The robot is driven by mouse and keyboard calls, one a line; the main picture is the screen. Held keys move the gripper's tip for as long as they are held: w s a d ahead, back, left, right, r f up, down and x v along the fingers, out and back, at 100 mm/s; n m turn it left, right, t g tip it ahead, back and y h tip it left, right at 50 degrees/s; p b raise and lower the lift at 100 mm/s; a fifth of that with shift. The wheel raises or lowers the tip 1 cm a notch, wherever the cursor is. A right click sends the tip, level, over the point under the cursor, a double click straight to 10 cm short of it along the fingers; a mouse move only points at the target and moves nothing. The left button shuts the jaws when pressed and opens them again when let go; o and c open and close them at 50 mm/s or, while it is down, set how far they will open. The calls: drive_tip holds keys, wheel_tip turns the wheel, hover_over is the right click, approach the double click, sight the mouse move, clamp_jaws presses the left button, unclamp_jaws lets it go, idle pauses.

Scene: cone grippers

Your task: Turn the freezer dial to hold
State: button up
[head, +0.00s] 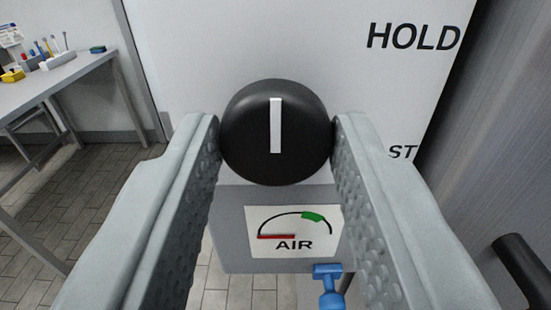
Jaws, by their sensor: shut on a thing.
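The freezer dial (240,135) is a round black knob with a white pointer line, on the white front panel (220,40). Its white line stands almost straight up. The word HOLD (413,37) is printed on the panel up and to the right of the dial. Letters reading ST (402,152) show lower right, and any letters before them are hidden by my right finger. My gripper (276,135) is shut on the dial, with one grey finger at its left side and one at its right.
Below the dial is a gauge labelled AIR (293,232), with a blue valve handle (328,285) under it. A dark handle (525,270) sticks out at lower right. A grey table (60,80) with small tools stands at left. Tiled floor shows between.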

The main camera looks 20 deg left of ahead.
drive_tip(key=shift+m, duration=0.3)
drive_tip(key=m, duration=0.5)
drive_tip(key=shift+m, duration=0.4)
drive_tip(key=m, duration=0.5)
drive_tip(key=o, duration=1)
drive_tip(key=shift+s, duration=0.1)
drive_tip(key=v, duration=1.7)
drive_tip(key=shift+s+d, duration=0.1)
